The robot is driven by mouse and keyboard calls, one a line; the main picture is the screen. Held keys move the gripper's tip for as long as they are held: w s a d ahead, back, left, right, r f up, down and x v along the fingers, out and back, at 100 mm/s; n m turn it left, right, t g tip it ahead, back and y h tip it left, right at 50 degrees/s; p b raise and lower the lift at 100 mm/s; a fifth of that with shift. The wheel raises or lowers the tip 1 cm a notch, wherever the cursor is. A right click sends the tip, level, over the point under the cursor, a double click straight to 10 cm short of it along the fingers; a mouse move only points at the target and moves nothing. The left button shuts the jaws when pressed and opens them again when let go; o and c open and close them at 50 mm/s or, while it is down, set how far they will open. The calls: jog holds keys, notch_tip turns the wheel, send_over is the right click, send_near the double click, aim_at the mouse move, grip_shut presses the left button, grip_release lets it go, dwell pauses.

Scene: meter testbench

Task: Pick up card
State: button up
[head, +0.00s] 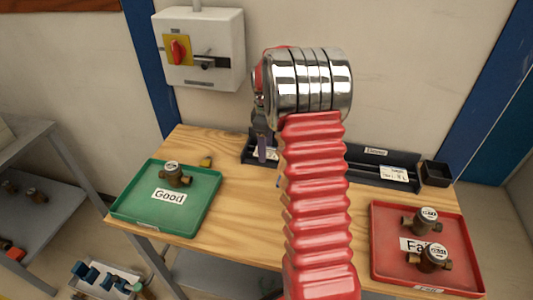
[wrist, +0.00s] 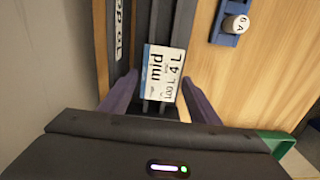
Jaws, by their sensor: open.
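A white card (wrist: 163,73) printed "mid", "100 L" and "4 L", with a blue edge, lies in the dark rack (wrist: 150,22) in the wrist view. My gripper (wrist: 160,80) is open, with one purple finger on each side of the card and nothing held. I cannot tell whether the fingers touch it. In the head view my gripper (head: 262,148) hangs at the left part of the black rack (head: 358,172), partly hidden by my red arm. Another white card (head: 394,174) sits at the rack's right part.
A green tray (head: 207,205) marked "Good" holds a brass meter (head: 173,174). A red tray (head: 385,262) holds two meters. A blue holder with a white-topped piece (wrist: 237,22) stands beside the rack. A small black box (head: 436,174) is at the right. The wall is close behind.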

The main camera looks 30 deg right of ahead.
jog(key=shift+c, duration=0.5)
jog(key=c, duration=0.7)
jog(key=shift+r, duration=0.1)
notch_tip(320, 180, up, 10)
jog(key=shift+r, duration=0.2)
